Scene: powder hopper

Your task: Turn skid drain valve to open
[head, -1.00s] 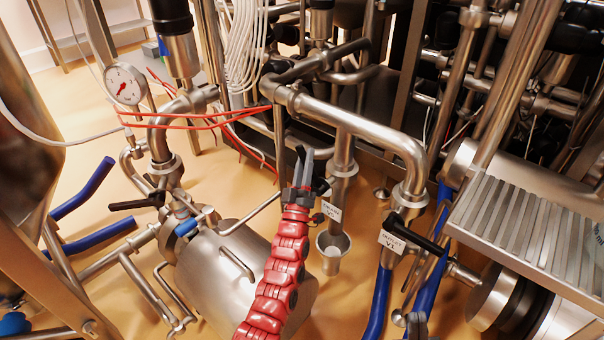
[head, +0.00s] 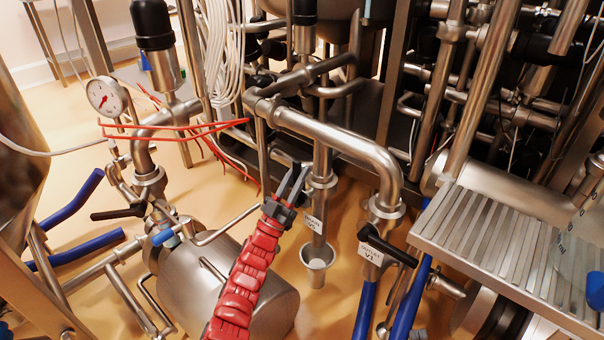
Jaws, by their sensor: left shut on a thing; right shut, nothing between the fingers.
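The skid drain valve (head: 318,184) sits on a vertical steel pipe in the middle of the head view, above a small steel funnel cup. A white label (head: 313,223) reading DRAIN hangs on the pipe below it. My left gripper (head: 294,180), on a red arm from below, is at the valve's left side, fingers pointing up and slightly right. It is shut on the drain valve's dark handle, which is mostly hidden by the fingers, so its exact angle is unclear. Only a small dark tip of my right gripper (head: 418,335) shows at the bottom edge, away from the valve.
The outlet valve (head: 386,241) with a black lever and OUTLET label stands right of the drain. A steel grated step (head: 515,245) is at right. A steel cylinder (head: 225,285) lies at left below a pressure gauge (head: 107,97). Red wires and blue hoses run nearby.

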